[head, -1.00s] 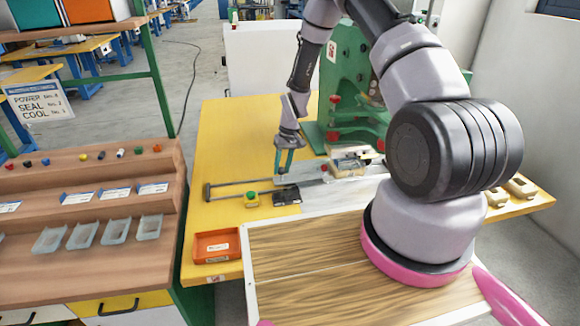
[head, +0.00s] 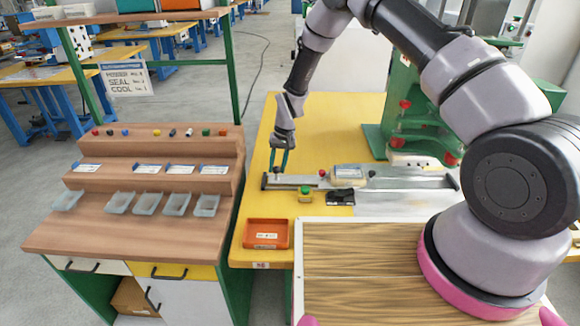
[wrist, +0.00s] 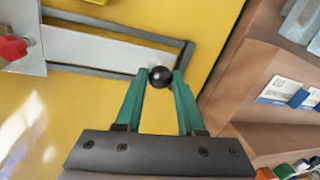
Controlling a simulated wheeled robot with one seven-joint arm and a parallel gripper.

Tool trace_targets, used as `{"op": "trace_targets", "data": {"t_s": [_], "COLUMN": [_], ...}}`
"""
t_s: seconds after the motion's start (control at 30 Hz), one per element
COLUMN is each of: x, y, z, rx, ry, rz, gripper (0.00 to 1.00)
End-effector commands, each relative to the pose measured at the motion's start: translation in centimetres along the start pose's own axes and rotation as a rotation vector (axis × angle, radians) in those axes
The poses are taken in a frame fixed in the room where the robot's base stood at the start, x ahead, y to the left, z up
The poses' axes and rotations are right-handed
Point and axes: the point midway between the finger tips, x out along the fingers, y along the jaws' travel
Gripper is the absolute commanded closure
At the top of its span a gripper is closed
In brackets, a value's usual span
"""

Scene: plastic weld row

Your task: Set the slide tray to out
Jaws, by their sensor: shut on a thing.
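The slide tray (wrist: 100,48) is a pale flat plate lying between two grey rails on the yellow bench. In the head view the tray (head: 300,180) reaches nearly to the left end of the rails, with a small gap at the end bar in the wrist view. A black ball knob (wrist: 160,76) stands at the tray's outer end. My gripper (wrist: 158,78) has its green fingers shut on the knob; it also shows in the head view (head: 279,170). A block with a pale top (head: 348,171) sits farther right on the slide, near a red knob (head: 323,173).
A green press (head: 408,122) stands behind the slide's right part. A green button box (head: 305,194) and a black device (head: 340,197) lie in front of the rails. An orange bin (head: 266,234) is at the bench's front left. A stepped wooden rack (head: 150,180) stands left.

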Motion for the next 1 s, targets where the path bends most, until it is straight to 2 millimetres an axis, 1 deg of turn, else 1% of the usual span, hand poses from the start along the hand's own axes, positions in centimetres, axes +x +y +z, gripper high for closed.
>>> {"op": "trace_targets", "data": {"t_s": [0.03,0.2,0.53,0.57,0.6,0.63,0.9,1.0], "x": [0.16,0.26,0.27,0.27,0.26,0.25,0.18,-0.29], "y": [-0.38,-0.95,-1.26,-1.29,-1.29,-1.26,-1.01,-0.98], "z": [0.06,-0.05,-0.08,-0.08,-0.09,-0.10,-0.15,-0.20], "rx": [-0.001,-0.001,-0.003,-0.003,-0.003,-0.003,-0.001,-0.001], "ry": [-0.002,-0.003,-0.001,-0.001,-0.001,-0.001,0.000,0.000], "rz": [0.000,0.000,-0.003,-0.004,-0.004,-0.003,-0.001,-0.001], "gripper": [1.00,1.00,1.00,0.54,0.39,0.33,0.33,0.33]}}
